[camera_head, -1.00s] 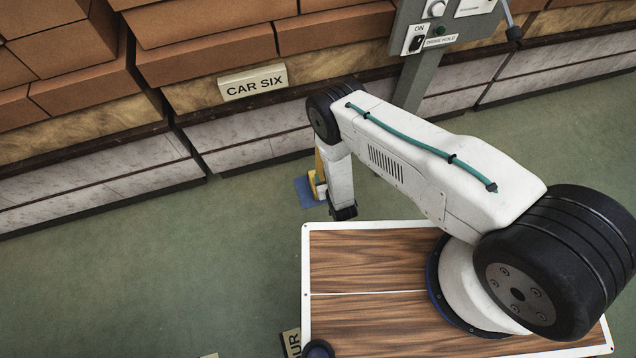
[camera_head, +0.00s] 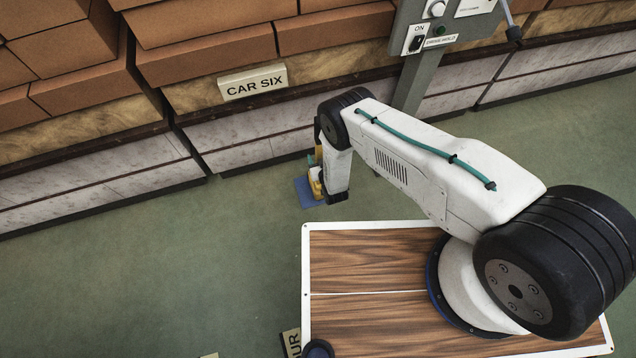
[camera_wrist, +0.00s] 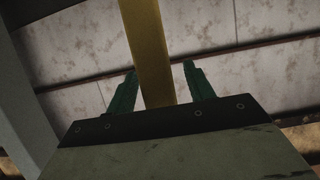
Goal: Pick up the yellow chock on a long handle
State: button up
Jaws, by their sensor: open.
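The yellow chock (camera_head: 316,183) is beyond my forearm in the head view, by a blue patch (camera_head: 305,193) on the floor. My arm hides much of it and most of its handle. In the wrist view its long yellow handle (camera_wrist: 146,35) runs down between the two green fingers of my gripper (camera_wrist: 160,70). The fingers stand apart, one on each side of the handle, with visible gaps. A green finger also shows beside my arm in the head view, above the chock.
Pale marbled panels (camera_head: 245,145) and stacked bricks stand behind, with a "CAR SIX" sign (camera_head: 253,83). A grey post with a switch box (camera_head: 432,40) rises behind my arm. Green floor (camera_head: 150,270) lies clear to the left.

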grip_shut()
dwell(1.2)
jog(key=shift+w+r, duration=0.1)
